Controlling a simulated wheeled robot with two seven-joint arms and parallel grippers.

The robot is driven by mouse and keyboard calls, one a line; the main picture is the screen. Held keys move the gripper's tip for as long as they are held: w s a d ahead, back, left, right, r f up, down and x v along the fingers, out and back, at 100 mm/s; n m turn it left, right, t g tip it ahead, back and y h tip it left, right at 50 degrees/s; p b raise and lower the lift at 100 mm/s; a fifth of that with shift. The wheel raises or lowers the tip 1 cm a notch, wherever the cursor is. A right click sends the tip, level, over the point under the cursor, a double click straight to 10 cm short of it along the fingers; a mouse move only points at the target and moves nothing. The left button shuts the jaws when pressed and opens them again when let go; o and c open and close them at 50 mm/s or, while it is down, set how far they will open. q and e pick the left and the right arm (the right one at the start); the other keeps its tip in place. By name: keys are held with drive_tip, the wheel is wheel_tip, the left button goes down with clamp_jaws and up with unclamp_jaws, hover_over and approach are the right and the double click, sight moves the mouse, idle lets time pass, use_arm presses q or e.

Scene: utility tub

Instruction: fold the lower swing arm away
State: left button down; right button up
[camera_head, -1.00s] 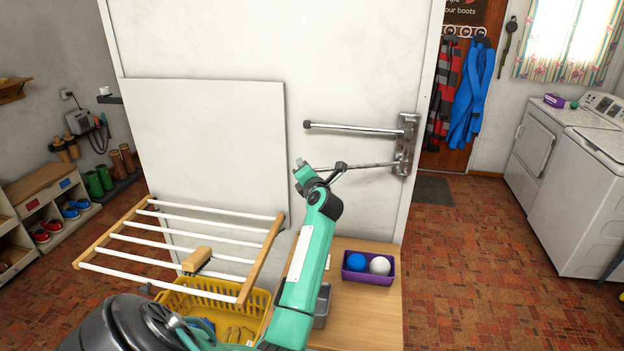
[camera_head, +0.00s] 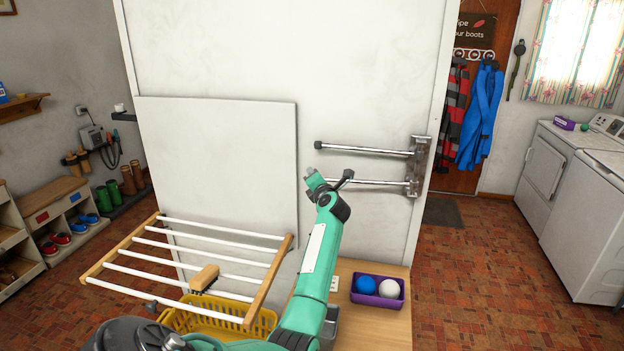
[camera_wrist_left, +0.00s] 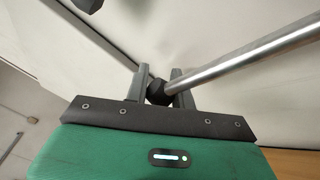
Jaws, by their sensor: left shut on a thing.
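A metal bracket (camera_head: 419,168) is fixed near the right edge of the white wall panel and carries two chrome swing arms. The upper swing arm (camera_head: 370,150) points left along the wall, with a black cap on its free end. The lower swing arm (camera_head: 383,182) points left below it, nearly parallel to it. My left gripper (camera_head: 344,179) is shut on the lower arm's free end. In the left wrist view, the lower arm's tube (camera_wrist_left: 240,55) runs to its black end cap (camera_wrist_left: 157,92), which sits between my two fingers (camera_wrist_left: 159,85). My right gripper is out of view.
A wooden drying rack (camera_head: 190,262) with white rods stands out at lower left, above a yellow basket (camera_head: 250,318). A purple box (camera_head: 378,298) with two balls sits on the wooden bench (camera_head: 372,330). The wall around the upper swing arm is clear.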

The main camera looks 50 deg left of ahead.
use_arm(q)
drive_tip(key=c, duration=1.4)
unclamp_jaws()
drive_tip(key=shift+w+d, duration=0.35)
drive_tip(key=shift+d, duration=0.05)
drive_tip(key=shift+c, duration=0.2)
drive_tip(key=shift+o, duration=1.4)
drive_tip(key=shift+w+d, duration=0.2)
drive_tip(key=shift+d, duration=0.05)
drive_tip(key=shift+s+d, duration=0.15)
drive_tip(key=shift+s, duration=0.25)
drive_tip(key=b+v, duration=0.3)
drive_tip(key=v, duration=1)
drive_tip(key=shift+w+d+b, duration=0.15)
drive_tip(key=shift+d+b, duration=0.15)
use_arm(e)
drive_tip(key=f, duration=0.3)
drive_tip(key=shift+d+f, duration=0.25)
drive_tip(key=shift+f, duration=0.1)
